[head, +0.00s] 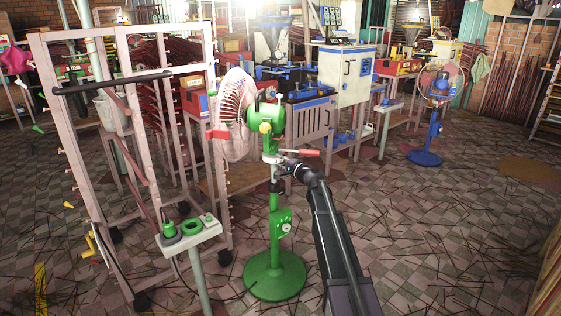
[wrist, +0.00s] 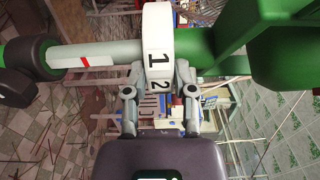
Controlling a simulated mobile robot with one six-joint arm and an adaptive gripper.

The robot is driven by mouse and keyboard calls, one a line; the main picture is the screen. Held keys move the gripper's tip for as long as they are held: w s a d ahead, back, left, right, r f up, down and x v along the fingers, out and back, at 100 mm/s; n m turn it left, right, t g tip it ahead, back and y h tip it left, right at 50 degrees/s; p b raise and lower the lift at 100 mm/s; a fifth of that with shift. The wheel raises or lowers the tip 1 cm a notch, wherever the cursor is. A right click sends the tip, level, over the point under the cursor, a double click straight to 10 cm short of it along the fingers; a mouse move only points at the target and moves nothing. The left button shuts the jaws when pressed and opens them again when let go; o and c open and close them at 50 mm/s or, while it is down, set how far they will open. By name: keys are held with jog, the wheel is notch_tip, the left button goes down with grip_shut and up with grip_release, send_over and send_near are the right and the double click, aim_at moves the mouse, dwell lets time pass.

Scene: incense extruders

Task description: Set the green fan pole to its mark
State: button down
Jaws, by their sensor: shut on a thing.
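The fan has a green pole (head: 274,205) on a round green base (head: 274,275), with a pink caged head (head: 235,115) and green motor (head: 265,118) on top. My gripper (head: 281,170) is at the upper pole, just below the motor. The red mark is apart from the collar. The fingers hide part of the collar.
A pink rack (head: 50,130) on wheels stands left of the fan. A small stand with green controls (head: 190,232) is close in front. A blue fan (head: 436,95) and machines (head: 345,75) stand behind. Thin sticks litter the open floor at right.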

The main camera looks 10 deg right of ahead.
jog(key=shift+f+b, duration=3.5)
jog(key=shift+f, duration=0.3)
jog(key=shift+s, duration=0.1)
jog(key=shift+c, duration=2.2)
grip_release()
jog(key=shift+f, duration=0.15)
jog(key=v, duration=1.1)
jog(key=shift+s+d, duration=0.25)
jog(key=shift+s, duration=0.1)
